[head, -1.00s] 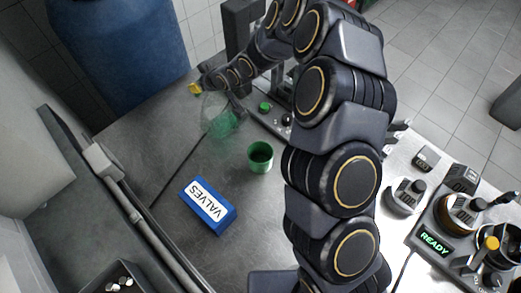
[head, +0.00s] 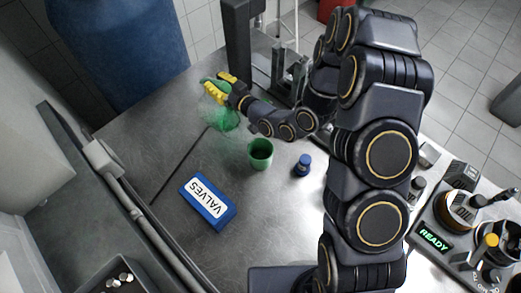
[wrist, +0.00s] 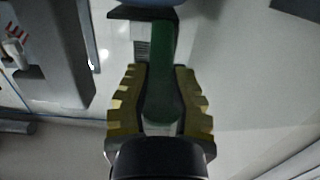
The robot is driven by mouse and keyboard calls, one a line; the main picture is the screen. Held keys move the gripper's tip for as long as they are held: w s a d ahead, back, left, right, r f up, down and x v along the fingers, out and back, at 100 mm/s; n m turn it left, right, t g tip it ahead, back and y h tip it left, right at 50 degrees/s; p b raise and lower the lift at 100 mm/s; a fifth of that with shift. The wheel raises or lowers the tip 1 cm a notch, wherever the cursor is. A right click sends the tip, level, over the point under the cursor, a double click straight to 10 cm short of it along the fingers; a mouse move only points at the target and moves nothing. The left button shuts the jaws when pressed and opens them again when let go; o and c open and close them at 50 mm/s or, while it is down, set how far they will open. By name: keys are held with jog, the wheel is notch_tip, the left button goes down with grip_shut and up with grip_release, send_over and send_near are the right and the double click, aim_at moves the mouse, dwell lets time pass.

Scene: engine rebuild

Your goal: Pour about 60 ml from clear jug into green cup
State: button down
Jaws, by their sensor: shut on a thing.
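The clear jug (head: 228,120) is at the far end of the steel table in the head view, faint and see-through with a green tint low down. My gripper (head: 226,88) has yellow fingers and is at the jug's upper part. In the wrist view the fingers (wrist: 160,108) are closed on a dark green bar, which looks like the jug's handle (wrist: 161,70). I cannot tell whether the jug touches the table. The green cup (head: 260,154) stands upright and open at the table's middle, nearer than the jug and apart from it. Its contents are not clear.
A blue box labelled VALVES (head: 205,203) lies nearer than the cup. A small blue-capped item (head: 303,165) stands right of the cup. A dark thin rod or line (head: 180,168) runs along the left. A dark stand (head: 280,75) rises behind my arm.

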aim_at(229, 86)
jog(key=shift+s+d+r+t+y+p, duration=0.3)
jog(key=shift+r+p, duration=0.05)
jog(key=shift+p, duration=0.3)
jog(key=shift+s+d+r+p, duration=0.2)
jog(key=shift+r+p, duration=0.05)
jog(key=shift+p, duration=0.4)
jog(key=shift+s+d+r+t+y+p, duration=0.2)
jog(key=shift+t+y+p, duration=0.1)
jog(key=shift+p, duration=0.2)
jog(key=shift+s+d+r+t+y, duration=0.2)
jog(key=shift+s+d+t+y, duration=0.05)
jog(key=shift+s+d, duration=0.2)
jog(key=shift+s+d+r+t+y, duration=0.15)
jog(key=shift+s+d+t+y, duration=0.1)
jog(key=shift+s+d, duration=0.15)
jog(key=shift+s+d+r+t+y, duration=0.2)
jog(key=shift+s+d+t+y, duration=0.1)
jog(key=shift+s+d, duration=0.15)
dwell(0.8)
jog(key=shift+w, duration=0.1)
